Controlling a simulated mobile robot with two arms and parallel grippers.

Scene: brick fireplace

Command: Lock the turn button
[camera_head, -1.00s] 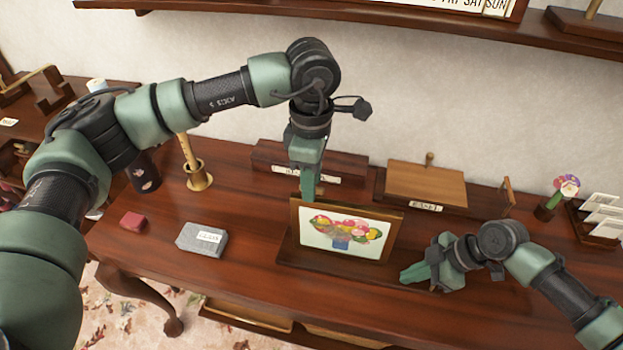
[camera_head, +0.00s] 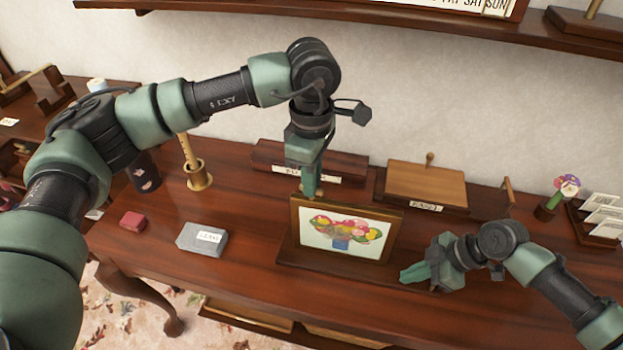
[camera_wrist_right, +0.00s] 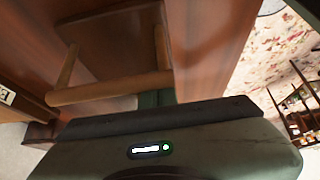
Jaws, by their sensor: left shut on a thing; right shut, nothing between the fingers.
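A framed flower picture (camera_head: 341,235) stands upright on a dark wooden base (camera_head: 345,267) on the desk. No turn button can be made out; the back of the frame is hidden in the head view. My left gripper (camera_head: 311,194) points down at the frame's top edge, left of its middle. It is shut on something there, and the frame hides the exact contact. My right gripper (camera_head: 402,276) is shut and empty, low at the right of the frame, apart from it. In the right wrist view its green fingers (camera_wrist_right: 155,98) show near light wooden rails (camera_wrist_right: 108,88).
Behind the frame are a dark labelled box (camera_head: 325,164) and a wooden box (camera_head: 427,183). A grey block (camera_head: 202,238), a red box (camera_head: 132,221) and a brass holder (camera_head: 197,179) stand at the left. A flower pot (camera_head: 546,212) is at the right.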

